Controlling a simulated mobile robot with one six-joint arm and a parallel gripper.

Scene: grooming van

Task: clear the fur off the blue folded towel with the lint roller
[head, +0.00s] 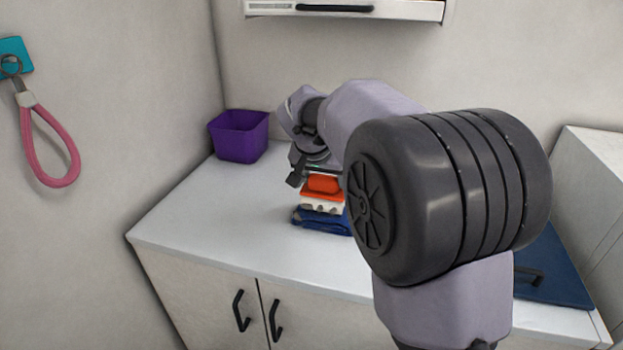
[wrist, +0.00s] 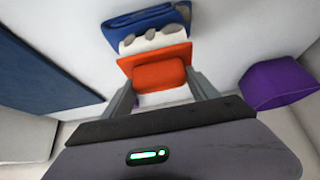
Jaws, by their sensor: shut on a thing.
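My gripper (wrist: 160,84) is shut on the orange handle of the lint roller (wrist: 159,75), with one finger on each side of it. The roller's white drum (wrist: 148,42) carries several grey patches. The blue folded towel (wrist: 150,18) shows just beyond the drum in the wrist view. In the head view, my gripper (head: 311,178) points down on the counter, with the orange and white lint roller (head: 322,186) over the towel (head: 312,222). My arm hides the towel's right part there. I cannot tell whether the drum touches the towel.
A purple bin (head: 240,140) stands at the counter's back left corner. A dark blue mat (head: 560,275) lies at the right, with a dark object (head: 528,275) at it. The white counter (head: 205,215) is clear left of the towel. A cabinet (head: 345,10) hangs above.

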